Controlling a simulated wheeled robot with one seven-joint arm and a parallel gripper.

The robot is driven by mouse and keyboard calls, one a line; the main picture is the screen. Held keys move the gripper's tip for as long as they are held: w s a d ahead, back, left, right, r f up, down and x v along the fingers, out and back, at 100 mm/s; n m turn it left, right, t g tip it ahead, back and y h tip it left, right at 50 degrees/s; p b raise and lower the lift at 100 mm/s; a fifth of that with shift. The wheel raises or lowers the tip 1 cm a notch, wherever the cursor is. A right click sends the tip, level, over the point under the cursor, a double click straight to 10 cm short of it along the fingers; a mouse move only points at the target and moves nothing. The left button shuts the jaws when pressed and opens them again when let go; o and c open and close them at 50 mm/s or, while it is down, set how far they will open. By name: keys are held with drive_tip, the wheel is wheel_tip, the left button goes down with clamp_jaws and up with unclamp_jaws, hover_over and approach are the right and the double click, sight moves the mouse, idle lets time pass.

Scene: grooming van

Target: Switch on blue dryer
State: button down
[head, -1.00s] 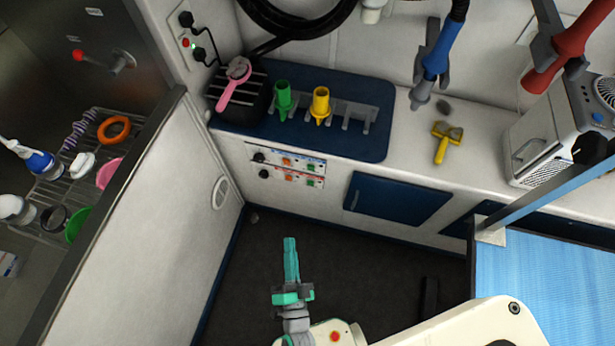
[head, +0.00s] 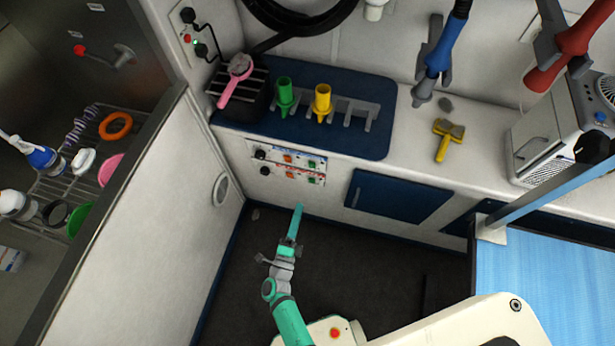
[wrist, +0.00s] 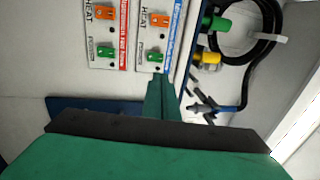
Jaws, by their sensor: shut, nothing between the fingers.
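The blue dryer (head: 440,52) hangs in a holder above the counter. The control panel on the cabinet front has an upper blue-labelled row (head: 300,153) and a lower red-labelled row (head: 303,182). Each row has a black knob, an orange switch and a green switch. My gripper (head: 298,208) is shut and empty, just below and in front of the panel. In the wrist view its fingertips (wrist: 163,84) point at the blue-labelled row, just below its green switch (wrist: 157,55). The orange heat switch (wrist: 158,20) is farther up. I cannot tell whether the fingertips touch the panel.
The counter above holds a blue mat (head: 365,145), green (head: 285,95) and yellow (head: 322,102) nozzles, a pink brush (head: 235,82) and a yellow tool (head: 446,140). A red dryer (head: 560,50) hangs at right. A blue table (head: 545,285) stands right; the dark floor is clear.

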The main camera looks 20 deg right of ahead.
sight(311, 165)
drive_tip(key=x, duration=1.4)
drive_tip(key=shift+r, duration=0.1)
drive_tip(key=shift+d, duration=0.1)
drive_tip(key=shift+w+d+r, duration=0.1)
drive_tip(key=shift+w+r, duration=0.1)
drive_tip(key=shift+r, duration=0.05)
drive_tip(key=s+a+r, duration=0.2)
drive_tip(key=s+a, duration=0.5)
drive_tip(key=s, duration=0.5)
drive_tip(key=shift+a, duration=0.4)
